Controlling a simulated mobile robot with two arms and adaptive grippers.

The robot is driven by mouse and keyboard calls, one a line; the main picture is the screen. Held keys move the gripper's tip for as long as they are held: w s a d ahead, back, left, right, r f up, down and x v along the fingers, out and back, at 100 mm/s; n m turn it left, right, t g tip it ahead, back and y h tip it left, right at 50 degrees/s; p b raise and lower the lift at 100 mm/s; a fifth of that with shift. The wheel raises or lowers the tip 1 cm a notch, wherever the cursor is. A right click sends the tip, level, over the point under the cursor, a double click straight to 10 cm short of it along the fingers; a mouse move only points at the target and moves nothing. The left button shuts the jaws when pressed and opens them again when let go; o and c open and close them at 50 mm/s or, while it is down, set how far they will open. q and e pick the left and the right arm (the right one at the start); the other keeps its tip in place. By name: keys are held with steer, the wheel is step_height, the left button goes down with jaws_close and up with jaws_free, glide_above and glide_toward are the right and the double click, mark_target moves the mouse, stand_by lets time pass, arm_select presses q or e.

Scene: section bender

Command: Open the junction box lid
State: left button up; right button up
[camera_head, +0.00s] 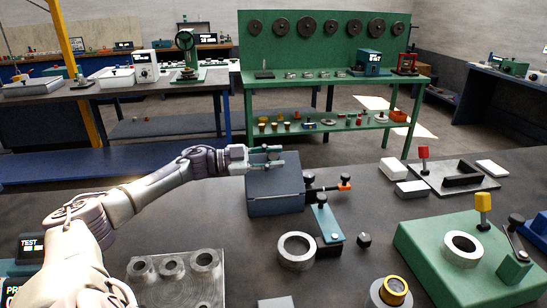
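The junction box is most likely the dark blue-grey box (276,204) on the workbench, just left of the picture's middle. My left arm reaches in from the left, and my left gripper (272,156) is at the top rear-left of the box. Its two fingers point right and look spread apart, with nothing clearly between them. Whether they touch the lid cannot be told. My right gripper does not show.
A black lever with an orange tip (344,186) stands right of the box. A blue plate (327,223), a metal ring (296,250) and a green fixture (450,270) lie nearer. A grey block with holes (178,280) is front left. Bare bench lies left of the box.

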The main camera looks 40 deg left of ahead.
arm_select(q)
steer(key=o, duration=0.5)
steer(key=shift+s+a, duration=0.1)
steer(key=v, duration=1.1)
steer(key=shift+s+a, duration=0.2)
steer(key=shift+s, duration=0.2)
stand_by(0.4)
